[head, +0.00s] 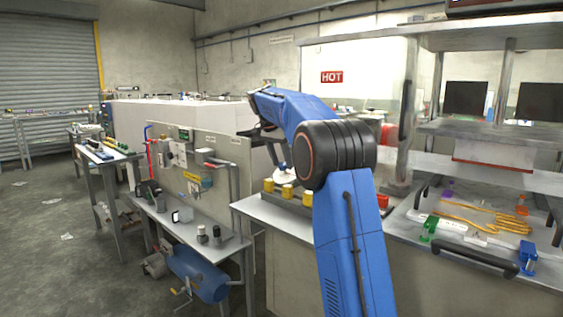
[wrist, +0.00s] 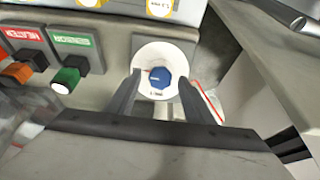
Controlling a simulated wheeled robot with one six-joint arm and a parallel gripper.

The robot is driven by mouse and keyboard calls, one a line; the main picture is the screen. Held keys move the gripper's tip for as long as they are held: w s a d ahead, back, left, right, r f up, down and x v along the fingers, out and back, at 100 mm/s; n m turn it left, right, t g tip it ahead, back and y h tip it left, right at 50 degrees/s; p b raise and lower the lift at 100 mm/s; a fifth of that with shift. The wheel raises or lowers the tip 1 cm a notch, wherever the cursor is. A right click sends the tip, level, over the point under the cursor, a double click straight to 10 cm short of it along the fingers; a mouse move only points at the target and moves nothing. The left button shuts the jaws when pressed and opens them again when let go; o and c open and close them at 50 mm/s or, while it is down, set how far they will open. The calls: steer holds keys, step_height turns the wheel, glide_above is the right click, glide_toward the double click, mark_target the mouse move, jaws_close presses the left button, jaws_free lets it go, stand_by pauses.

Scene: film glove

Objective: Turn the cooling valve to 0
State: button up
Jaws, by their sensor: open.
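In the wrist view a blue faceted knob (wrist: 159,78) sits in the middle of a round white dial plate (wrist: 176,55), which I take to be the cooling valve. Small marks are on the plate, too small to read. My gripper (wrist: 157,82) is open, with one dark finger on each side of the knob and a gap to it on both sides. I cannot tell how close the fingertips are in depth.
Left of the dial are an orange switch (wrist: 17,72) under a red label and a green switch (wrist: 67,79) under a green label. Several yellow cylinders (head: 287,191) stand on the bench near my arm.

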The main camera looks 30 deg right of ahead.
steer(key=shift+c, duration=0.3)
steer(key=c, duration=1)
steer(key=n, duration=0.4)
steer(key=shift+w+a+g, duration=0.1)
steer(key=shift+w+g, duration=0.05)
steer(key=shift+g, duration=0.15)
steer(key=n, duration=0.4)
steer(key=shift+a+n+h, duration=0.1)
steer(key=shift+n+h, duration=0.3)
steer(key=n, duration=0.4)
steer(key=shift+w+a+g+h, duration=0.1)
steer(key=shift+g+h, duration=0.2)
steer(key=shift+a+f+n+h, duration=0.1)
steer(key=shift+n+h, duration=0.05)
steer(key=shift+n, duration=1.05)
steer(key=shift+f+n+h, duration=0.1)
steer(key=shift+n+h, duration=0.05)
steer(key=shift+n, duration=1.05)
